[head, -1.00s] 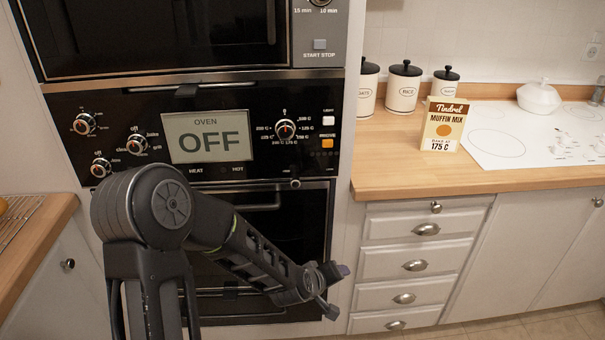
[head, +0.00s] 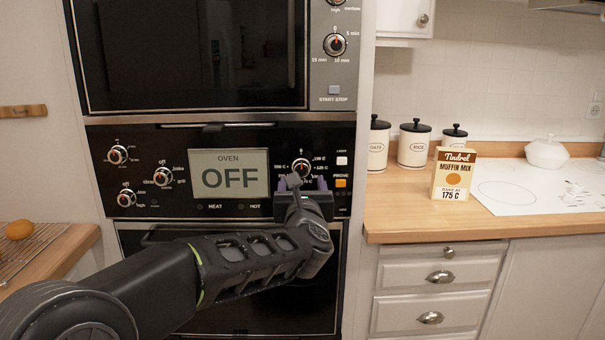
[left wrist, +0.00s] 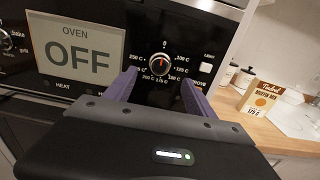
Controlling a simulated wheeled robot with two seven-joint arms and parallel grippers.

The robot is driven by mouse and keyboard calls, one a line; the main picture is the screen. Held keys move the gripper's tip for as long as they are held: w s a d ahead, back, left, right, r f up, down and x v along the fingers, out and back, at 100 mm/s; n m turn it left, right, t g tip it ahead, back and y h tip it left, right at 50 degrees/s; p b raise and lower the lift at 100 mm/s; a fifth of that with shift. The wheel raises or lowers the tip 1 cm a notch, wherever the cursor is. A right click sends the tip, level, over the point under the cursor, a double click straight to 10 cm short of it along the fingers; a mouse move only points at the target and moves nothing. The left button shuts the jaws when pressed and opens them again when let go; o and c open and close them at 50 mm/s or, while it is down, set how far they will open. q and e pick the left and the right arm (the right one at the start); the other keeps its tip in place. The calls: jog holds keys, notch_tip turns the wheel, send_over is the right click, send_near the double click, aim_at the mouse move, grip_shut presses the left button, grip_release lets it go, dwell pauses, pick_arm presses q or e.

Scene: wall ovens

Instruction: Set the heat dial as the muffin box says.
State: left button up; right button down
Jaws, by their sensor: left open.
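The heat dial (head: 301,167) is a round knob with an orange-red pointer, right of the oven display (head: 229,174), which reads OFF. In the left wrist view the dial (left wrist: 160,64) has its pointer up at 0, with a ring of Celsius marks around it. The muffin mix box (head: 454,175) stands upright on the counter and reads 175 C. My left gripper (head: 308,183) is open just in front of and below the dial. Its purple fingers (left wrist: 158,88) point at the panel on either side of the dial, apparently not touching it. My right gripper is out of view.
Other knobs (head: 162,176) sit left of the display. A light button (head: 342,160) and an orange prove button (head: 341,183) are right of the dial.

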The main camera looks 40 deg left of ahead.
aim_at(302, 171)
pick_arm(q)
jog(key=p+x, duration=0.1)
jog(key=x, duration=0.7)
jog(key=shift+p, duration=0.4)
jog(key=shift+c, duration=0.3)
jog(key=c, duration=1.3)
